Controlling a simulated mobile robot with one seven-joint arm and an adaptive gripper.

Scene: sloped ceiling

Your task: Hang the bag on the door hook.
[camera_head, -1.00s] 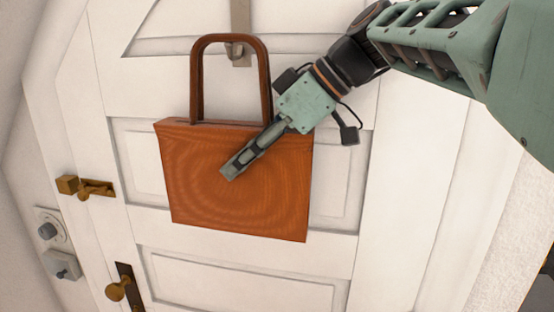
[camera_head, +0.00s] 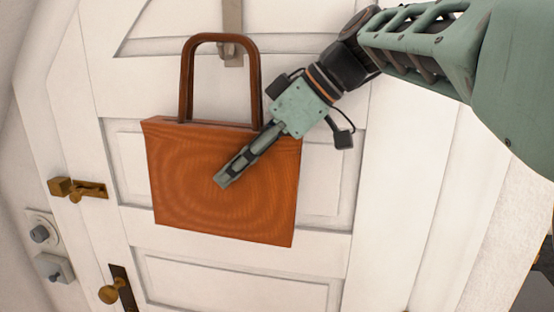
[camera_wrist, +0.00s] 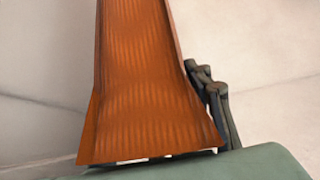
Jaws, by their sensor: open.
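The orange-brown bag (camera_head: 190,185) is upright in front of the white door, tilted slightly. Its dark brown handle (camera_head: 187,80) stands up as a loop. The handle's top crosses in front of the grey metal door hook (camera_head: 232,18), whose lower end shows inside the loop. I cannot tell whether the handle rests on the hook. My gripper (camera_head: 222,180) is open, with a finger in front of the bag's face. In the wrist view the bag (camera_wrist: 145,90) fills the middle, with a dark finger at its right; the other finger is hidden.
The white panelled door (camera_head: 330,190) fills the background. A brass latch (camera_head: 77,188) and brass knob (camera_head: 110,292) are at the left, with grey switches (camera_head: 48,250) on the wall beside them. My arm comes in from the upper right.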

